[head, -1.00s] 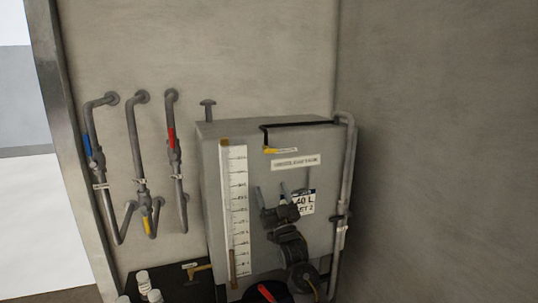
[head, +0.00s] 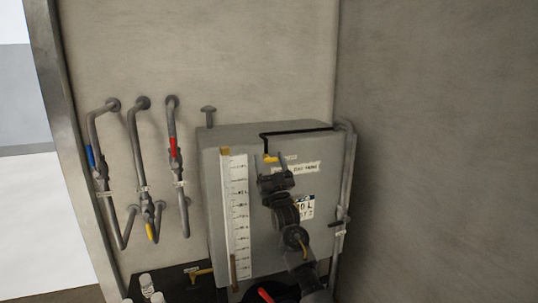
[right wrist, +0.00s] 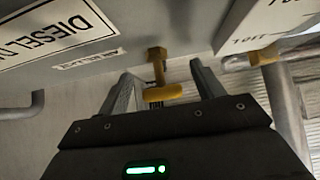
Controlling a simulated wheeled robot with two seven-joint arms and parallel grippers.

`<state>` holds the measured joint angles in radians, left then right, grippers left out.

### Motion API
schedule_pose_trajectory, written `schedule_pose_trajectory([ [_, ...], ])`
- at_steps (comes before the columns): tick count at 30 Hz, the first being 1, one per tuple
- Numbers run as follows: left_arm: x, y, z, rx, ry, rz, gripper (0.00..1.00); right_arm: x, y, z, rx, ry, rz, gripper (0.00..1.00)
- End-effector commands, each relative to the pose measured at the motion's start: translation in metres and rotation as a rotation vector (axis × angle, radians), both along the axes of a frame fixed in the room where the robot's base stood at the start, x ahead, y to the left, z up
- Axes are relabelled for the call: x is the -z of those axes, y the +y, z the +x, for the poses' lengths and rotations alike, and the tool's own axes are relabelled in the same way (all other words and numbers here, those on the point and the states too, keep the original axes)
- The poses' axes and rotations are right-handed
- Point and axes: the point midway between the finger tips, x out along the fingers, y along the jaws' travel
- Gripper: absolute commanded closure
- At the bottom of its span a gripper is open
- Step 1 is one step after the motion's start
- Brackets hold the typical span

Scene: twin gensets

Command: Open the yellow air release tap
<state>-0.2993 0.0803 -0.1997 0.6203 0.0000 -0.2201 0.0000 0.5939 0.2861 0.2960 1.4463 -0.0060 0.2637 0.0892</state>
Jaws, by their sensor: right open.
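A small yellow tap (head: 270,159) sits high on the front of the grey tank (head: 210,190), beside a small label, at the end of a black line. My right gripper (head: 274,166) is open just in front of it and partly covers it in the head view. In the right wrist view the yellow tap (right wrist: 163,92) has its short stem and crosswise handle between the two open fingers of my right gripper (right wrist: 162,74). The fingers show a gap on either side of the handle; whether they touch it is unclear. My left gripper is out of view.
A white level scale (head: 236,215) runs down the tank's left front. Three pipes with blue (head: 90,157), yellow (head: 151,232) and red (head: 173,147) handles stand on the wall at left. A grey pipe (head: 346,190) runs along the tank's right side, near the right wall.

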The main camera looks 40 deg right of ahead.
Motion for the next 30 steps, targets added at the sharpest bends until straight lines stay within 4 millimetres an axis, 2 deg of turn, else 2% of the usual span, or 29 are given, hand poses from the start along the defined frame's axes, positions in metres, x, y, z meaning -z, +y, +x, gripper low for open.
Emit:
schedule_pose_trajectory([
  [2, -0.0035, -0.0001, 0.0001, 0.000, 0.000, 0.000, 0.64, -0.0055, -0.0013, 0.0039, 0.000, 0.000, 0.000, 0.33],
  [12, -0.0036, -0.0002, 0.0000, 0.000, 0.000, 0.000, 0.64, -0.0060, -0.0022, 0.0065, 0.000, 0.001, 0.000, 0.33],
  [21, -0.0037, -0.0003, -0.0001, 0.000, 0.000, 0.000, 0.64, -0.0061, -0.0023, 0.0062, 0.000, 0.001, 0.000, 0.71],
  [30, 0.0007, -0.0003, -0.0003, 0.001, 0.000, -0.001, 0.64, -0.0052, -0.0032, 0.0057, 0.001, 0.014, -0.041, 0.71],
])
